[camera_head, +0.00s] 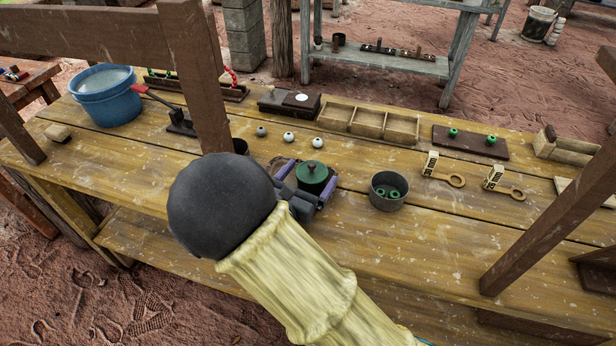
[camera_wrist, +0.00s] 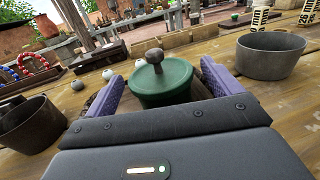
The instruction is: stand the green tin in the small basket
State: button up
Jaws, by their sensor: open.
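The green tin (camera_head: 312,174), with a lid and a dark knob, stands upright on the wooden table. In the wrist view the tin (camera_wrist: 163,88) is between the purple fingers of my gripper (camera_wrist: 161,76). The fingers are apart, one on each side, with narrow gaps showing beside the tin. In the head view my gripper (camera_head: 307,178) is low over the table, partly covered by my arm. I cannot make out a clear small basket.
A grey metal pot (camera_head: 387,194) holding green rings stands just right of the tin. Small balls (camera_head: 289,138) lie behind it. A compartment tray (camera_head: 368,123) and a blue bucket (camera_head: 106,95) stand farther back. Wooden posts (camera_head: 545,222) rise at the table's front.

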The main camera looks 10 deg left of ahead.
jog(key=v, duration=1.1)
jog(key=shift+s+a+r, duration=0.1)
jog(key=shift+s+r, duration=0.05)
jog(key=shift+s, duration=0.35)
